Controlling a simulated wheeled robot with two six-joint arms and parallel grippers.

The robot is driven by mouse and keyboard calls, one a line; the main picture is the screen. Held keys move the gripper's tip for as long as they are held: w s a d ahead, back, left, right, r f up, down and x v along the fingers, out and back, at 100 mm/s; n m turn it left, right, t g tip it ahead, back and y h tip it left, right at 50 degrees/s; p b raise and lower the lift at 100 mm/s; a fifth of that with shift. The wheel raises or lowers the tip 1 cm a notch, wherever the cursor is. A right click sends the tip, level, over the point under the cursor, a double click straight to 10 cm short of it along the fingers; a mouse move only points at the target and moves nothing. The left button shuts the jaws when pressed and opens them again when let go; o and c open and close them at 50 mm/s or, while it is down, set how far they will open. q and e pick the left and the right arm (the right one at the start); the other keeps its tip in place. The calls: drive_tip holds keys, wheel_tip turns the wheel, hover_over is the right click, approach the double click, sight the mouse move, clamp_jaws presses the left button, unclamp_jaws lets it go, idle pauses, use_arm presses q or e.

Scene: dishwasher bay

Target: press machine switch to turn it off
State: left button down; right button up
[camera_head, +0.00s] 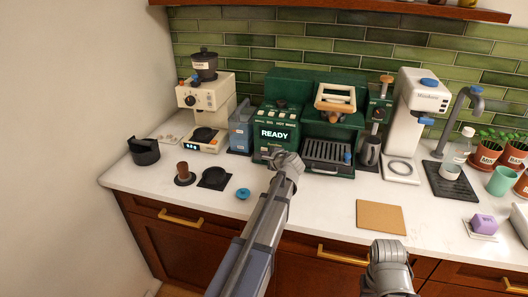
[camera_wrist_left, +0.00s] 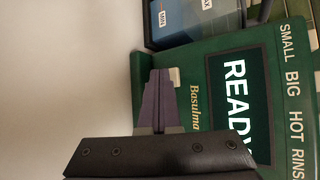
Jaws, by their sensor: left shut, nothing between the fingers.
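The green machine (camera_head: 286,104) stands against the tiled wall with its screen (camera_head: 274,133) reading READY. The screen (camera_wrist_left: 237,98) also shows sideways in the left wrist view. My left gripper (camera_wrist_left: 160,76) is shut and empty, with its fingertips in front of the machine's green front, beside the screen. A small pale piece (camera_wrist_left: 175,76) shows right beside the fingertips and is partly hidden; I cannot tell whether it is the switch, nor whether the fingers touch it. In the head view my left wrist hides the machine's lower front. My right arm shows at the bottom, its fingers out of view.
A cream grinder (camera_head: 206,110) and a blue container (camera_head: 240,137) stand left of the machine.

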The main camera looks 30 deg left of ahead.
idle(0.5)
use_arm(q)
drive_tip(key=shift+s+d, duration=0.1)
drive_tip(key=shift+s, duration=0.45)
drive_tip(key=shift+s+d, duration=0.25)
drive_tip(key=shift+s, duration=0.7)
drive_tip(key=shift+s+d, duration=0.2)
drive_tip(key=shift+s, duration=0.7)
drive_tip(key=shift+s+d, duration=0.25)
drive_tip(key=shift+s, duration=0.7)
